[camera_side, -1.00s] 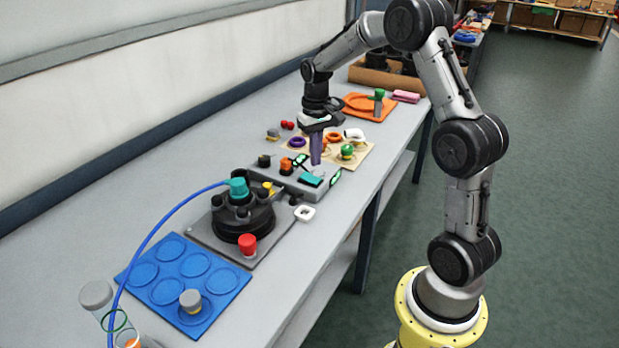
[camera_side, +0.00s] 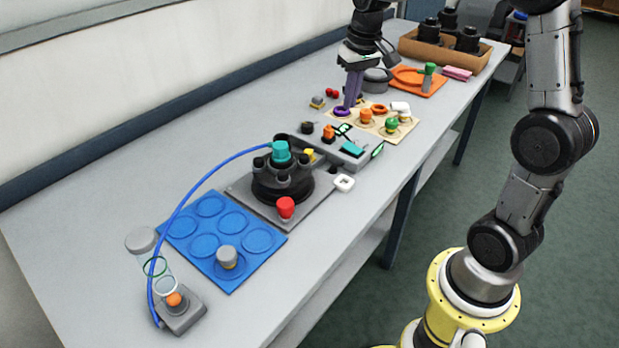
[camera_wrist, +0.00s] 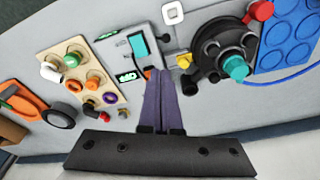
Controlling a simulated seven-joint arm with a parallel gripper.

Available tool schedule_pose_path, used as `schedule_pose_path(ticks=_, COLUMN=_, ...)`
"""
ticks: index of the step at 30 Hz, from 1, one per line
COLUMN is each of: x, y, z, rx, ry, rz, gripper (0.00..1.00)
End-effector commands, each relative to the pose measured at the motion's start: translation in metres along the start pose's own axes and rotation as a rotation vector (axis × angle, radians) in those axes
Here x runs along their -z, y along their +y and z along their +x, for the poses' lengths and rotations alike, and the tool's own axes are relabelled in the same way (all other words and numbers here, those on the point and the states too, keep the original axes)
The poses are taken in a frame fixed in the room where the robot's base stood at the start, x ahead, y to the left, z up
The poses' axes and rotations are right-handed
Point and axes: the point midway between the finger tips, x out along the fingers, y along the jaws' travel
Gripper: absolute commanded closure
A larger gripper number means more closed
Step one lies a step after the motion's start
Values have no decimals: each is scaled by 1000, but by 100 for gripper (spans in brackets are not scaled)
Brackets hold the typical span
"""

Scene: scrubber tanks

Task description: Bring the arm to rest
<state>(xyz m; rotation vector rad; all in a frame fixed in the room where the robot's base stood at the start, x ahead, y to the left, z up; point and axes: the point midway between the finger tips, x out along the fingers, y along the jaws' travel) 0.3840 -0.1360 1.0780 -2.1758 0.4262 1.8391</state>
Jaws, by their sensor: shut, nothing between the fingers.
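In the side view my gripper (camera_side: 349,104) points down with two purple fingers pressed together and nothing between them. It hangs above the bench (camera_side: 110,155), near the left back corner of the beige board (camera_side: 402,128). In the wrist view my gripper (camera_wrist: 158,72) shows its fingers side by side, reaching towards the grey box with a teal part (camera_wrist: 139,43). No object is in its grasp. The top of my arm is cut off by the side view's upper edge.
A black turret with a teal cap (camera_side: 280,152) stands mid-bench, a blue hose running from it to a small stand (camera_side: 183,312). A blue tray (camera_side: 188,228) lies nearer. An orange tray (camera_side: 432,84) and a cardboard box (camera_side: 407,47) are farther back. The wall-side bench is mostly clear.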

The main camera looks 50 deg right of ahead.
Motion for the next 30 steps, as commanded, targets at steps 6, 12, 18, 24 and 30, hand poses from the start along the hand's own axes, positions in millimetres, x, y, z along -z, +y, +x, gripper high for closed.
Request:
schedule_pose_path(ticks=6, x=-75, y=-43, z=-74, rx=44, ry=161, rz=-149, gripper=100)
schedule_pose_path(ticks=12, x=-158, y=-55, z=-98, rx=91, ry=278, rz=-269, gripper=100)
schedule_pose_path(ticks=18, x=-226, y=-49, z=-83, rx=126, ry=345, rz=-357, gripper=100)
schedule_pose_path(ticks=24, x=-250, y=-41, z=-57, rx=121, ry=319, rz=-373, gripper=100)
schedule_pose_path(ticks=30, x=-251, y=-41, z=-55, rx=119, ry=315, rz=-375, gripper=100)
